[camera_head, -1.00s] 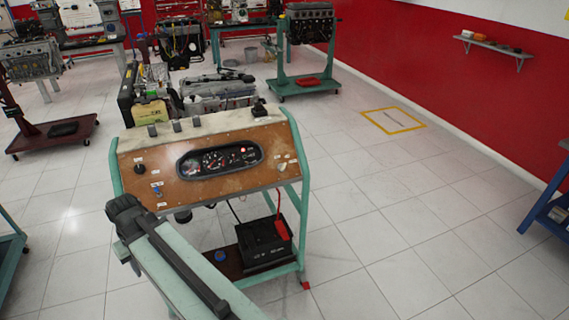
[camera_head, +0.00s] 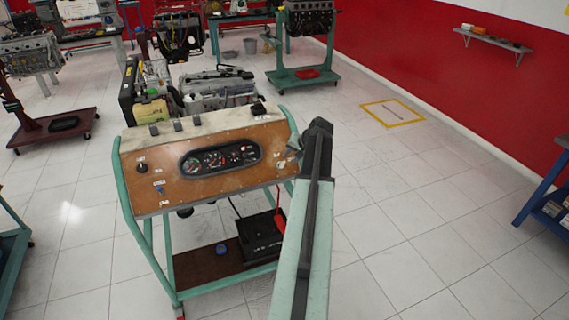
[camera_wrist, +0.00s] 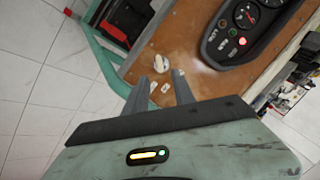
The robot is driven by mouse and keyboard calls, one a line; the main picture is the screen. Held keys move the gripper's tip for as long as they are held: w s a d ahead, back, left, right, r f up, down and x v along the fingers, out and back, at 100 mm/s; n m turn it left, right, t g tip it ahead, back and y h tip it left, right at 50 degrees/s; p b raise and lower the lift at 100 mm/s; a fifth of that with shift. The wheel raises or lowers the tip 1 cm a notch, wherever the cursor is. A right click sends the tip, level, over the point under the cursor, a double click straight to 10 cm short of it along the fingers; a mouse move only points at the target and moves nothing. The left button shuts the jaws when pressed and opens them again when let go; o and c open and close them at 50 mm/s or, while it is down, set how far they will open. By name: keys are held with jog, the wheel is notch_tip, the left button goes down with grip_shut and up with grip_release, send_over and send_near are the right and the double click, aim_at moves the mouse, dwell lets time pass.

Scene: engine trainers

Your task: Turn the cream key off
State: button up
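The cream key (camera_wrist: 158,63) is on the brown panel (camera_wrist: 190,30), just beyond my fingertips in the wrist view. In the head view it is a small pale shape (camera_head: 281,163) at the panel's right end, close beside my arm. My gripper (camera_wrist: 168,76) has two grey fingers standing apart with nothing between them except the panel and small white labels behind. It does not appear to touch the key. In the head view my arm's dark end hides the fingers. A red lamp (camera_wrist: 243,41) glows on the gauge cluster (camera_head: 220,158).
The panel sits on a green-framed stand (camera_head: 150,250) with a black battery (camera_head: 258,238) on its lower shelf. An engine (camera_head: 215,90) stands behind the panel. The tiled floor to the right is open. A blue bench (camera_head: 545,190) stands at the right edge.

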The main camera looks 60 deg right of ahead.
aim_at(284, 163)
jog(key=b+x, duration=0.5)
jog(key=x, duration=0.2)
jog(key=shift+w+f+b, duration=0.15)
jog(key=shift+f+b, duration=0.1)
jog(key=shift+b, duration=0.05)
jog(key=shift+a+r, duration=0.1)
jog(key=shift+r, duration=0.05)
